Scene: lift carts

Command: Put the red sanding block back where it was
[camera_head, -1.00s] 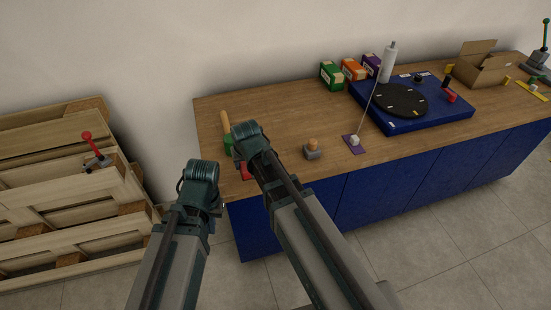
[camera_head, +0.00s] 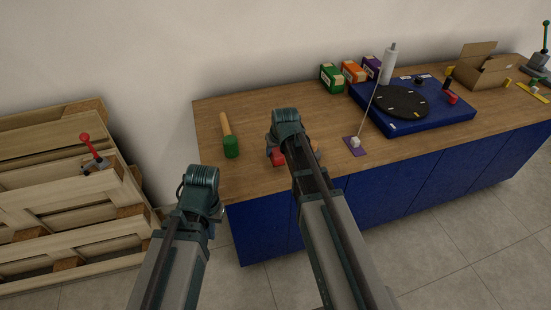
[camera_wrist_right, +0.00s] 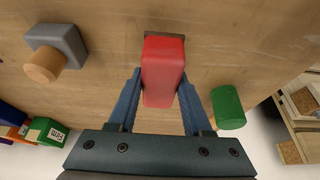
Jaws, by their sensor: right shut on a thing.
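The red sanding block (camera_head: 277,157) is at my right gripper, over the front left part of the wooden worktop. In the right wrist view the red block (camera_wrist_right: 163,72) sits between the two fingers of my right gripper (camera_wrist_right: 160,95), which is shut on it. A dark brown strip shows at the block's far end. I cannot tell whether the block touches the worktop. In the head view the arm hides most of the right fingers. My left gripper (camera_head: 216,212) is in front of the worktop's left end, and its fingers are too hidden to judge.
A green-headed mallet (camera_head: 231,146) lies left of the block. A grey block with a wooden knob (camera_wrist_right: 58,45) is on the other side, mostly hidden by my arm in the head view. A purple pad (camera_head: 355,146) and a blue turntable base (camera_head: 425,118) are further right. Pallets (camera_head: 65,200) stand left.

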